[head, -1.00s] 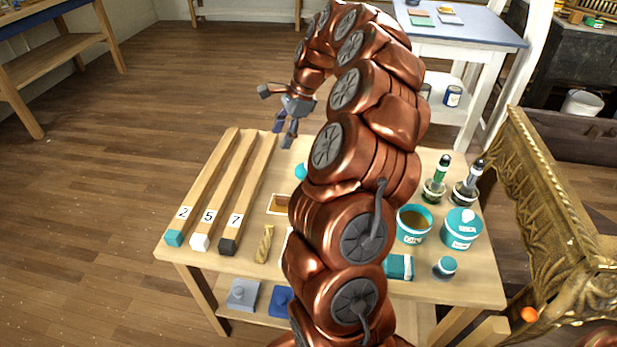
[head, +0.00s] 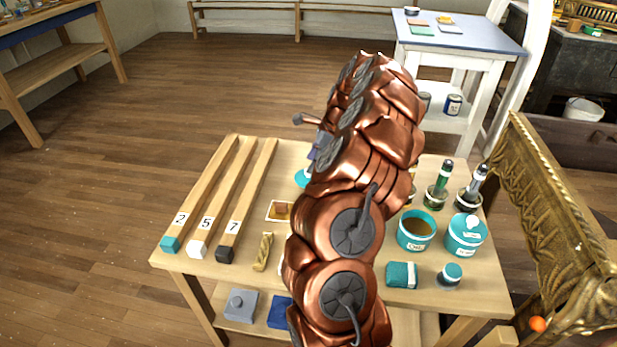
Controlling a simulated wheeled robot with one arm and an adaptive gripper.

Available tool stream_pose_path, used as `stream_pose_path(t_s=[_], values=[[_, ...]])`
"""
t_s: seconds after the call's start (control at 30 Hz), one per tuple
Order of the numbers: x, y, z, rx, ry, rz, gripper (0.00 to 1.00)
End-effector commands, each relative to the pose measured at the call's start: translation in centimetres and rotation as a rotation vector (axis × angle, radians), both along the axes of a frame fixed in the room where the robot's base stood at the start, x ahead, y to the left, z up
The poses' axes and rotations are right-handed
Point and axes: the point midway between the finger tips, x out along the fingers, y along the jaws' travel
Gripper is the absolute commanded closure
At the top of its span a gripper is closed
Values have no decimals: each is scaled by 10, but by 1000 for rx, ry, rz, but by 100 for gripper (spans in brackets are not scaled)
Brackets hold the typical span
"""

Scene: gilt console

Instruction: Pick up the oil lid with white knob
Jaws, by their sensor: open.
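A teal lid with a pale knob (head: 467,224) sits on a closed teal pot (head: 465,241) at the table's right; I cannot read the pot's label surely. To its left stands an open teal pot (head: 416,231) with amber content and no lid on it. Another teal rounded thing (head: 302,178) lies mid-table, mostly hidden behind my arm; I cannot tell whether it is a lid or has a knob. My gripper (head: 312,152) is open, just above and behind that teal thing, and partly hidden by my arm. No held object shows.
Three wooden rails marked 2, 5 and 7 (head: 245,200) lie at the table's left. A framed amber piece (head: 280,211) and a carved stick (head: 263,251) lie near my arm. Green-topped bottles (head: 437,190), a teal block (head: 402,275) and a small jar (head: 451,276) stand right. A gilt frame (head: 545,200) edges the right.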

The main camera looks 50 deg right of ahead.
Motion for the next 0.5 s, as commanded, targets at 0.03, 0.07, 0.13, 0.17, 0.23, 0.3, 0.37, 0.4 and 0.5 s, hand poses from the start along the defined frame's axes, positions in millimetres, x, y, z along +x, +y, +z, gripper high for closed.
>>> stream_pose_path(t_s=[0.03,0.07,0.13,0.17,0.23,0.3,0.37,0.4,0.5], values=[[0,4,-8,2,2,2,43],[1,5,-13,2,1,2,43],[4,8,-22,4,2,3,43],[5,9,-24,4,2,3,43],[6,10,-29,3,2,2,43],[7,10,-30,2,0,2,43],[7,10,-29,1,0,1,43],[7,10,-29,1,0,1,43],[7,10,-29,1,0,1,48]])
